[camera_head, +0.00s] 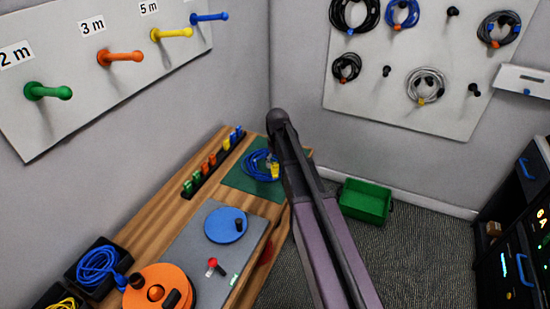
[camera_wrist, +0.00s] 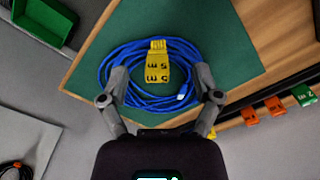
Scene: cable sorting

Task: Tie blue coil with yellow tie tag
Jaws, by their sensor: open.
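The blue coil (camera_head: 254,164) lies on a green mat (camera_head: 238,180) at the far end of the wooden bench. My gripper (camera_wrist: 161,82) is open above the coil, one finger each side of the tag, with nothing between the fingers. In the head view my arm hides the gripper's fingers.
A rack of coloured tags (camera_head: 205,166) stands left of the mat. A grey plate (camera_head: 190,250) with a blue disc (camera_head: 226,224) and an orange reel (camera_head: 150,290) lies nearer. A green bin (camera_head: 366,202) is on the floor. Coloured pegs (camera_head: 120,57) line the left wall.

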